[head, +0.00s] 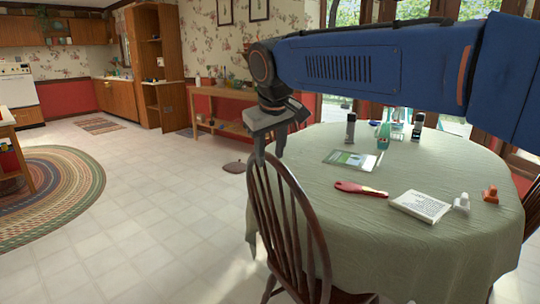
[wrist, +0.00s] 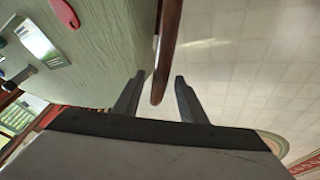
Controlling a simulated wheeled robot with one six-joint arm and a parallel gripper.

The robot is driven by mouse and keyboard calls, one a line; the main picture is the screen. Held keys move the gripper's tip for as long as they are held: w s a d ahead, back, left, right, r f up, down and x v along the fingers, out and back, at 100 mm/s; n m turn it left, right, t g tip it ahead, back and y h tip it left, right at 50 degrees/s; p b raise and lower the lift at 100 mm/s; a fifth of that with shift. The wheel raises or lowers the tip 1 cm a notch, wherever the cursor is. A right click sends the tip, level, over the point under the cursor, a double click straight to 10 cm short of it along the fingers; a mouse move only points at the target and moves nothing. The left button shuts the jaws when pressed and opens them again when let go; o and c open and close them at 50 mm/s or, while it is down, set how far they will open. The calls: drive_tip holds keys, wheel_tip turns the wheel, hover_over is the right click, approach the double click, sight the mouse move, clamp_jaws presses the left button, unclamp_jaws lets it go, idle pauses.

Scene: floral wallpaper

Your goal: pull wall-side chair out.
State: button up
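A dark brown wooden chair (head: 290,225) with a curved spindle back stands at the near left side of the round table (head: 440,250). My gripper (head: 270,152) is at the top of this chair's back and points down. In the wrist view, my gripper (wrist: 160,77) has its two fingers apart, with the end of the chair's top rail (wrist: 168,45) between them. Gaps show on both sides of the rail. Part of another brown chair (head: 533,210) shows at the right edge. I cannot tell which chair is the wall-side one.
The table holds a red-handled item (head: 360,189), a notepad (head: 420,206), a tablet-like card (head: 352,159) and small bottles (head: 350,128). Open tiled floor (head: 150,215) lies left of the chair. A braided rug (head: 60,190) and a wooden side table (head: 225,96) are farther off.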

drive_tip(key=shift+w+f, duration=0.2)
drive_tip(key=shift+f, duration=0.2)
clamp_jaws()
drive_tip(key=shift+s+a, duration=0.1)
drive_tip(key=s+a, duration=0.8)
drive_tip(key=a, duration=0.4)
drive_tip(key=s+a, duration=0.8)
drive_tip(key=a, duration=0.5)
drive_tip(key=shift+a, duration=0.15)
unclamp_jaws()
drive_tip(key=shift+w, duration=0.1)
drive_tip(key=shift+r, duration=0.15)
